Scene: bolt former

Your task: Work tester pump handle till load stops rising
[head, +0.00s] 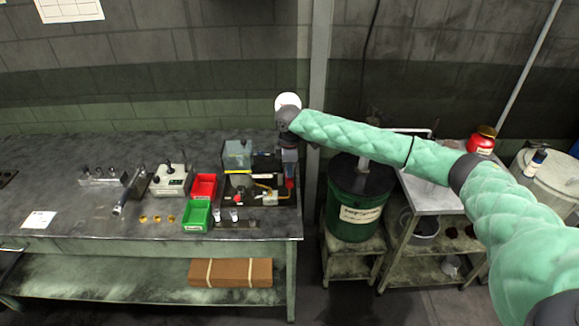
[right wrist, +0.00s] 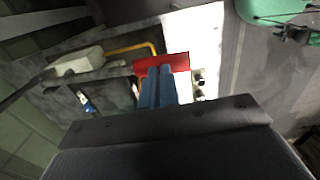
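The tester (head: 262,185) stands at the right end of the long bench, with a clear box, a dark block and yellow piping. Its red pump handle grip (head: 290,184) is at its right side. My right gripper (head: 289,172) comes down over this grip from above. In the right wrist view the blue fingers (right wrist: 158,86) lie close together, with their tips at the red grip (right wrist: 178,61), which sticks out to both sides of them. They look shut, touching or just above it; nothing shows between them. The load reading cannot be made out. My left gripper is out of view.
Left of the tester are a red bin (head: 203,186), a green bin (head: 196,215), a grey control box (head: 171,180) and small brass parts. A dark green drum (head: 355,205) and a metal cart (head: 433,195) stand to the right. The bench's far left is mostly clear.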

